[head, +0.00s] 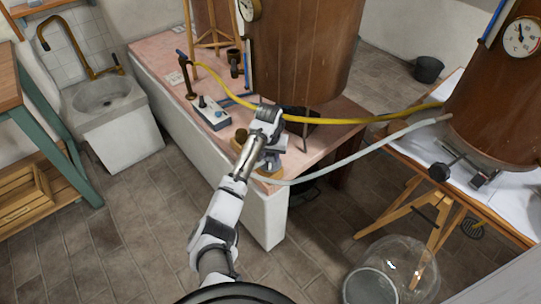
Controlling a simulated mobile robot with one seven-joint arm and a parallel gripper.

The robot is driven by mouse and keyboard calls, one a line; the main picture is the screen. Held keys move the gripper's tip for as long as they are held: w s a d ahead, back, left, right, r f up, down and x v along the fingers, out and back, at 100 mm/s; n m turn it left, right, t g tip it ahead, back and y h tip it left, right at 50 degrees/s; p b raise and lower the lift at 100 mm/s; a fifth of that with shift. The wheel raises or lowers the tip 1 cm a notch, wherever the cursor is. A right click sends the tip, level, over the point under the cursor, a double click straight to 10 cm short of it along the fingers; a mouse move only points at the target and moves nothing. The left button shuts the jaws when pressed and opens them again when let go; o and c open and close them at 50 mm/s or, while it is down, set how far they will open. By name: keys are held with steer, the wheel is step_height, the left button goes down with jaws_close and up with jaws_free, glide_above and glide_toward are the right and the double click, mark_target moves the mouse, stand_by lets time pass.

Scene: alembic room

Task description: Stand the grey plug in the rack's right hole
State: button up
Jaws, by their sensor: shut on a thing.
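My gripper (269,152) points down over the near right corner of the pink-topped bench, partly hidden behind my own forearm. It is shut on a small grey thing, taken to be the grey plug, which is too small and covered to make out clearly. A pale wooden piece (270,179), probably the rack, sits just below at the bench's edge. Its holes are hidden by my arm, so I cannot tell whether the plug touches it.
The pink bench (165,52) holds a control box (211,112), a large copper vessel (300,50) and brown knob-like pieces (241,137). A yellow hose (345,121) and a pale hose (375,144) cross to the right table. A glass jar (395,270) stands on the floor.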

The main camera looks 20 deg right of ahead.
steer(key=shift+f, duration=0.8)
stand_by(1.7)
steer(key=o, duration=1)
steer(key=shift+o, duration=0.2)
steer(key=shift+r+p, duration=0.15)
steer(key=shift+p, duration=0.25)
steer(key=shift+r+p, duration=3.25)
steer(key=shift+r, duration=0.15)
